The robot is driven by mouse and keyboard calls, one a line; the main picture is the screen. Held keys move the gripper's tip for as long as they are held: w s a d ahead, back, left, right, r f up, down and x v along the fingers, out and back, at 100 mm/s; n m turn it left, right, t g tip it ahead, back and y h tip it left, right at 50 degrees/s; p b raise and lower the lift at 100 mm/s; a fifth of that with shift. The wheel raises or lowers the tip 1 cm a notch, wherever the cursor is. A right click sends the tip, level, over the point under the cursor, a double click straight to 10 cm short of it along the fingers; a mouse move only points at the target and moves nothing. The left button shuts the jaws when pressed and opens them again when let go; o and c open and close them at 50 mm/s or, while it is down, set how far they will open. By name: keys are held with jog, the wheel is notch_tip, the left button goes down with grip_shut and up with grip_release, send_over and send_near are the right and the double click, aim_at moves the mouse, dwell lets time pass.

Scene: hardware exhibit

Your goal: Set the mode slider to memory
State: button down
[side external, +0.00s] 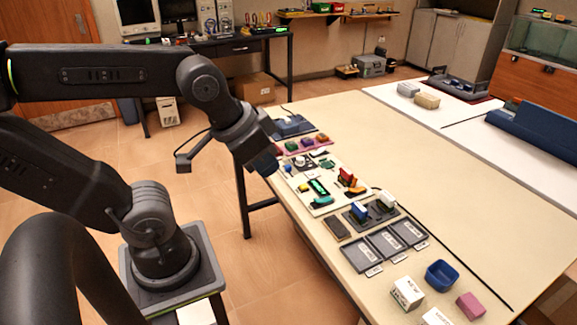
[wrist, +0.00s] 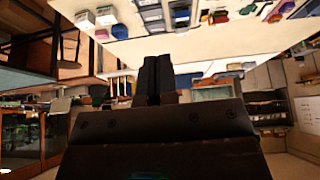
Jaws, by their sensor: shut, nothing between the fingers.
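My gripper (side external: 264,163) hangs at the left edge of the table, above and beside the row of small hardware pieces. In the wrist view its two dark fingers (wrist: 157,66) are together with nothing between them. A pale panel (side external: 309,203) with a green lit display (side external: 319,187) lies on the table, right of and below my gripper in the side view. Small dark and coloured parts sit on and around it. I cannot tell which part is the mode slider, or its setting; any labels there are too small to read.
Grey trays (side external: 362,256) with label cards lie nearer the camera. A blue bin (side external: 441,275), a white box (side external: 407,292) and a pink block (side external: 471,305) stand at the near end. A dark unit (side external: 293,126) stands at the far left. The table's middle (side external: 420,165) is clear.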

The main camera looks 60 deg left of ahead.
jog(key=c, duration=1.6)
grip_release()
jog(key=shift+w+a+r, duration=0.15)
jog(key=shift+w, duration=0.1)
jog(key=shift+c, duration=0.2)
jog(key=o, duration=0.6)
jog(key=w+a+r+g, duration=0.1)
jog(key=w+a, duration=0.5)
jog(key=w, duration=0.3)
jog(key=shift+w+g+y, duration=0.2)
jog(key=shift+g+y, duration=0.2)
jog(key=g, duration=0.4)
send_over(288, 168)
jog(key=w+a, duration=0.1)
notch_tip(288, 168, down, 16)
jog(key=shift+h, duration=0.4)
jog(key=f, duration=1.3)
jog(key=shift+w+f, duration=0.2)
jog(key=shift+f, duration=0.2)
jog(key=shift+c, duration=0.3)
grip_shut()
jog(key=shift+d, duration=0.1)
